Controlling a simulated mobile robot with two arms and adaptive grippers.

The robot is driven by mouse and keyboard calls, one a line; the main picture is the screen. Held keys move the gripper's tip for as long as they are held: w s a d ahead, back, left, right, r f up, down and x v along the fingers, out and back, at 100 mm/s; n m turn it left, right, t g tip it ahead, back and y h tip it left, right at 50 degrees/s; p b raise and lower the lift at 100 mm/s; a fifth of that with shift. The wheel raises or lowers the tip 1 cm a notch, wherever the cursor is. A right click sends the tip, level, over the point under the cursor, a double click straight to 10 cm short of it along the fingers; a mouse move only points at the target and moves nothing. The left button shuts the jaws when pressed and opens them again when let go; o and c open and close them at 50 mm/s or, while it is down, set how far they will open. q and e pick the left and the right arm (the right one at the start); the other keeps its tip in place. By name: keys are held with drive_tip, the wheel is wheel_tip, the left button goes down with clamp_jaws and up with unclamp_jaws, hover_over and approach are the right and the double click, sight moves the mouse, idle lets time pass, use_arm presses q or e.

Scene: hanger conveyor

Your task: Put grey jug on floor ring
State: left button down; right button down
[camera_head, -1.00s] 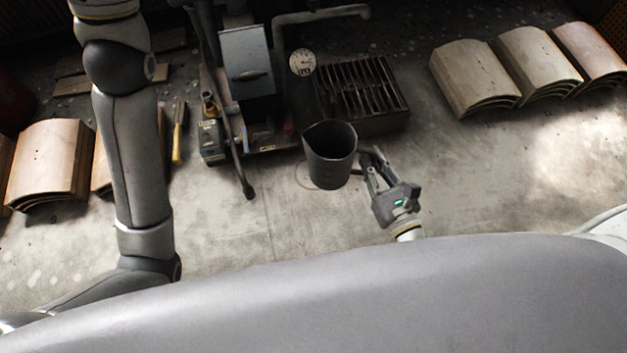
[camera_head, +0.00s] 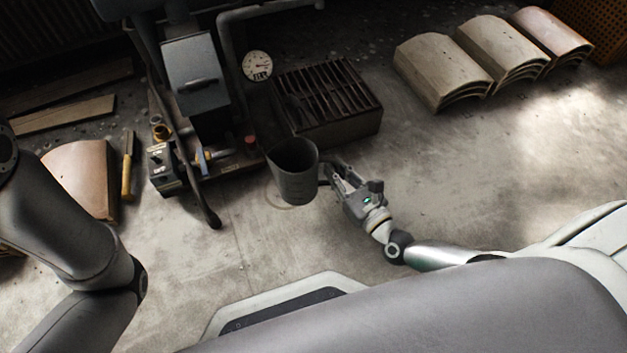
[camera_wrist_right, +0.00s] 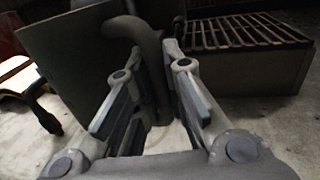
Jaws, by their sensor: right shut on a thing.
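The grey jug (camera_head: 295,175) is upright in the head view, with its open mouth up and its spout to the left. My right gripper (camera_head: 333,174) comes in from its right side and is shut on its handle. In the right wrist view the curved handle (camera_wrist_right: 150,65) stands between the fingers, with the jug's dark wall (camera_wrist_right: 75,60) behind. The floor ring (camera_head: 273,197) is a thin pale outline around the jug's base, partly hidden by it. I cannot tell whether the jug touches the floor. My left arm shows, but its gripper does not.
A slatted metal box (camera_head: 345,125) stands just behind the jug. A machine with a grey box (camera_head: 195,75) and a gauge (camera_head: 257,66) stands behind left, with a dark lever (camera_head: 212,215) reaching forward. Curved panels (camera_head: 440,75) lie at right. Floor in front is clear.

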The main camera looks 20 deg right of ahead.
drive_tip(key=w+f+b, duration=0.2)
drive_tip(key=f, duration=0.1)
drive_tip(key=w+a+f+b, duration=0.1)
drive_tip(key=w+f+b, duration=0.1)
drive_tip(key=f+b, duration=0.1)
drive_tip(key=w+a+f+b, duration=0.1)
drive_tip(key=w+f+b, duration=0.1)
drive_tip(key=f+b, duration=0.1)
drive_tip(key=shift+w+f, duration=0.35)
drive_tip(key=shift+f, duration=0.1)
drive_tip(key=c, duration=1.5)
unclamp_jaws()
drive_tip(key=shift+f, duration=0.1)
